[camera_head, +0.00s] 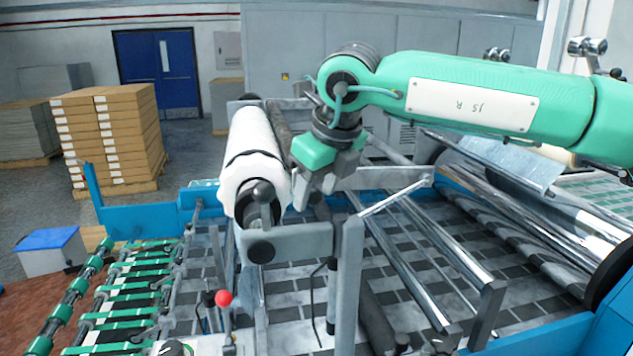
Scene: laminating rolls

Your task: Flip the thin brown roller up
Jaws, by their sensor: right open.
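A thin dark grey-brown roller (278,130) lies along the right side of the thick white roll (256,135), partly hidden by my right gripper. It is the likeliest match for the thin brown roller, though its colour is hard to tell. My right gripper (304,200) points down just right of the white roll's near end, close to the thin roller. Its jaws are open, and I cannot tell whether they touch anything. My left gripper is out of view.
A grey bracket (292,245) carries the white roll's near end. Shiny metal rollers (425,255) lie to the right. A red-knobbed lever (224,298) stands in front, beside a green-rollered conveyor (125,290). Stacked boxes (108,140) stand at the back left.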

